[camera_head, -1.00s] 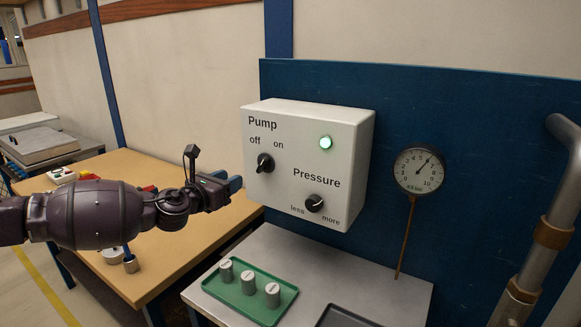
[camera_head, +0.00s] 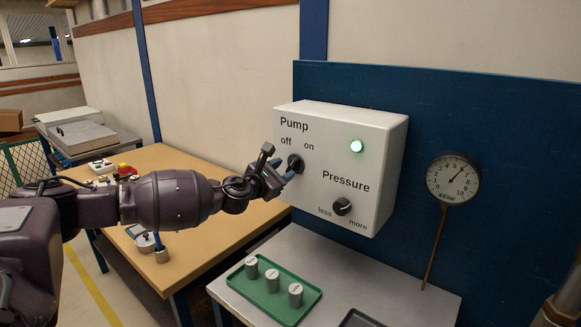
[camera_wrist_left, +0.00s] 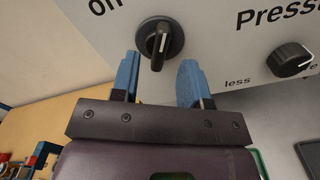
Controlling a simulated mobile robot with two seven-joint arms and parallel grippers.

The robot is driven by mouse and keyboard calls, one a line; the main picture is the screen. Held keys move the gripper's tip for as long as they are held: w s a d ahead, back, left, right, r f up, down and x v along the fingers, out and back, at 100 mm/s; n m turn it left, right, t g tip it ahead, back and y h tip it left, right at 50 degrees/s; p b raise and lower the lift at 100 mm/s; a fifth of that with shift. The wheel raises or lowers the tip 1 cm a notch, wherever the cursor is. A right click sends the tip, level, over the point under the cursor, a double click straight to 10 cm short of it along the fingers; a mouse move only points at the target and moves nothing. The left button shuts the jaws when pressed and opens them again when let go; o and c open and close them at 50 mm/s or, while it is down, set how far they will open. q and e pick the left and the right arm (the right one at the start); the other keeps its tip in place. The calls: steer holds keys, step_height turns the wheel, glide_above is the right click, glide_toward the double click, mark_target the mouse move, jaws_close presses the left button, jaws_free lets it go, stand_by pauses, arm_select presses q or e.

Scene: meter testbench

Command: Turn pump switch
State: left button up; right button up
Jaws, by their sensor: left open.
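The white control box (camera_head: 386,150) hangs on a blue panel, with "Pump off on" and "Pressure less more" printed on it. The black pump switch (camera_head: 295,162) is a round knob with a bar handle; it also shows in the left wrist view (camera_wrist_left: 160,42), its bar close to upright in that picture. A green lamp (camera_head: 356,146) on the box is lit. My left gripper (camera_head: 284,174) is open, its blue fingertips close to the switch. In the wrist view the fingertips (camera_wrist_left: 158,76) sit either side of and just below the knob; contact cannot be told.
The black pressure knob (camera_head: 342,206) is at the lower right of the box. A dial gauge (camera_head: 453,178) is on the blue panel (camera_head: 520,150). Below, a green tray (camera_head: 272,302) with metal weights lies on a grey table. A wooden table (camera_head: 225,235) stands left.

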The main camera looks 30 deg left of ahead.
mark_target(290, 167)
arm_select(q)
steer(key=shift+w+d, duration=0.2)
steer(key=shift+w, duration=1.75)
jaws_close()
